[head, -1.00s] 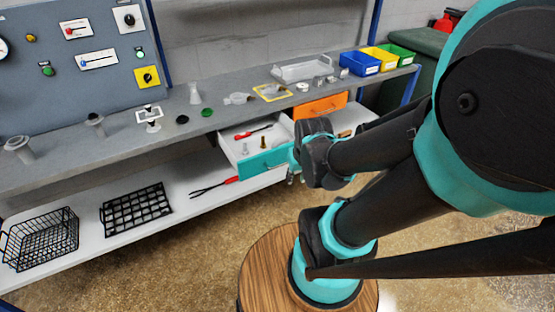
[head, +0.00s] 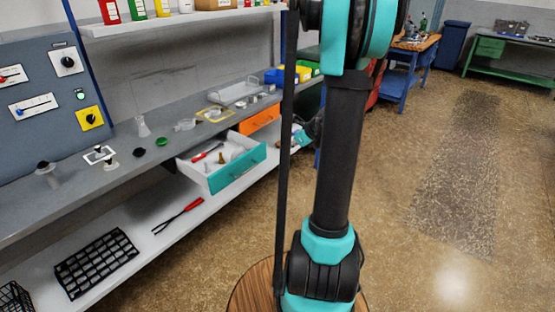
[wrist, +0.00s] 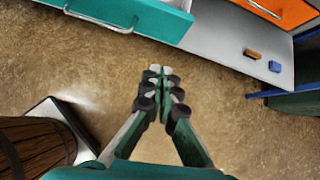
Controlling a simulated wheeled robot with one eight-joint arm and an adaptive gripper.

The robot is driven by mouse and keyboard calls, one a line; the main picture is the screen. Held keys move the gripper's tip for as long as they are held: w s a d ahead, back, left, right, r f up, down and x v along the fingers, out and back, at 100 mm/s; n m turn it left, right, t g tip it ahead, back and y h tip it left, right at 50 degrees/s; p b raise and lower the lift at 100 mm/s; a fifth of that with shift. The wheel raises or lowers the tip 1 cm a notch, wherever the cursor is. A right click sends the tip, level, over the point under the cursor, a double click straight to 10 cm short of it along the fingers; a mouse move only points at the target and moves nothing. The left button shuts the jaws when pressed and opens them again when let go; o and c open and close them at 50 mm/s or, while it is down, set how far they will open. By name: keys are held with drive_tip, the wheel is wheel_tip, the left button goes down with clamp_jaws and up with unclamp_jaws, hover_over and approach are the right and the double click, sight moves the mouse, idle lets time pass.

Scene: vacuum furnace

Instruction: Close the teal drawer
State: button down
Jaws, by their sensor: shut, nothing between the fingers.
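The teal drawer (head: 238,170) hangs under the grey workbench and stands pulled out, with a red-handled tool and small parts lying inside. Its teal front and metal bar handle also show at the top of the wrist view (wrist: 150,22). My gripper (wrist: 161,70) is shut and empty in the wrist view. It points over the floor, apart from the drawer front, which lies beyond and above it in that picture. In the head view the gripper is mostly hidden behind my arm.
An orange drawer (head: 260,119) sits to the right of the teal one. A white lower shelf (head: 150,215) holds a black basket (head: 97,262) and red-handled tongs (head: 178,216). Open speckled floor (head: 440,230) lies to the right. A wooden barrel (wrist: 30,150) shows in the wrist view.

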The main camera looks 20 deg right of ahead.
drive_tip(key=d+m, duration=0.1)
approach(263, 155)
wheel_tip(263, 155, down, 5)
drive_tip(key=w+a, duration=0.1)
drive_tip(key=w, duration=0.1)
drive_tip(key=shift+w+a+r, duration=0.15)
drive_tip(key=shift+w+a, duration=0.4)
drive_tip(key=shift+w, duration=0.1)
drive_tip(key=shift+w, duration=0.1)
drive_tip(key=w+a, duration=0.4)
drive_tip(key=w, duration=0.1)
drive_tip(key=w+a, duration=0.4)
drive_tip(key=w, duration=0.2)
drive_tip(key=w+a, duration=0.4)
drive_tip(key=w, duration=0.2)
drive_tip(key=shift+w+a+r, duration=0.1)
drive_tip(key=shift+w+a, duration=0.15)
drive_tip(key=shift+w, duration=0.05)
